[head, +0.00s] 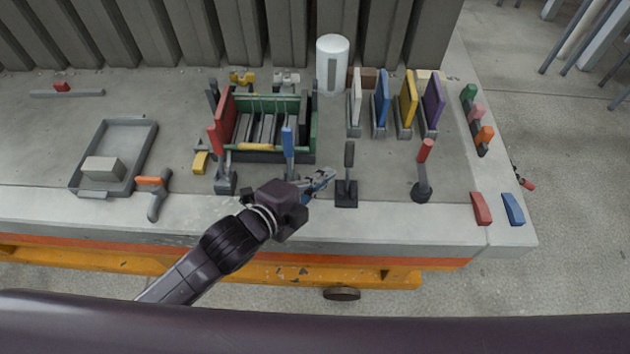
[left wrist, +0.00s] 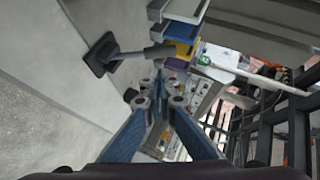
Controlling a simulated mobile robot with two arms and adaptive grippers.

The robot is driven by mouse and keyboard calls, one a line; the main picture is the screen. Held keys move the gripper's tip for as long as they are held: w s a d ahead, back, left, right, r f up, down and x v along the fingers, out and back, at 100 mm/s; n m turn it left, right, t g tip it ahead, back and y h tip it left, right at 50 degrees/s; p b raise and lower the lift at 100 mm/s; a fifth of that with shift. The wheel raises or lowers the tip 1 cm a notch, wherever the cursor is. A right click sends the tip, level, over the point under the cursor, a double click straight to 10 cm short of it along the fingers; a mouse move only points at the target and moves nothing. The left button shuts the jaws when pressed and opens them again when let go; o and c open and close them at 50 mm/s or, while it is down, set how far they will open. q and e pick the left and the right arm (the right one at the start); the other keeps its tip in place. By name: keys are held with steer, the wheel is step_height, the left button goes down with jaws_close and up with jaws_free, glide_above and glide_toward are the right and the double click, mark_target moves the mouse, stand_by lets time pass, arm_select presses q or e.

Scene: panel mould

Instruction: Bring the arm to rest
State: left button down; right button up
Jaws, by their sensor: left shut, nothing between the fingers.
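My left arm comes in from the lower left in the head view and reaches over the table's front edge. Its gripper (head: 322,181) is above the front of the table, between the blue-handled lever (head: 288,145) and the dark lever (head: 348,172). The fingers are shut and empty. In the left wrist view the blue-grey fingers (left wrist: 158,88) meet at their tips, with the dark lever's square base (left wrist: 100,55) just beyond at upper left. I cannot tell how close the fingers are to that lever. My right gripper is not in view.
A green-sided mould (head: 312,142) holds upright grey plates. Upright coloured panels, including a blue one (head: 382,98), stand right of it. A red-topped lever (head: 423,170), a white cylinder (head: 332,66) and a grey tray (head: 137,160) are also around. The table's front strip is mostly clear.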

arm_select(q)
steer(key=v, duration=0.3)
steer(key=shift+s+a+r, duration=0.15)
steer(key=shift+s+a, duration=0.05)
steer(key=shift+s, duration=0.15)
